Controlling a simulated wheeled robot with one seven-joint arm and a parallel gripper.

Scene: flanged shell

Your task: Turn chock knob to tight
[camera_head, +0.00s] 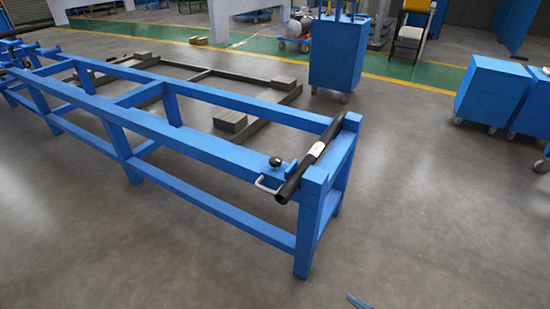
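A small black knob (275,161) stands on the near end of a long blue frame bench (190,139). I take it to be the chock knob; its tight or loose setting cannot be read at this size. A pale looped handle (268,185) sticks out just below and left of it. A black bar (292,185) with a white band lies across the bench end, right of the knob.
A small bluish object (358,301), unclear, shows at the bottom edge. A dark low frame (232,120) lies on the floor behind the bench. Blue wheeled cabinets (338,58) stand behind and at right (492,92). The floor in front is clear.

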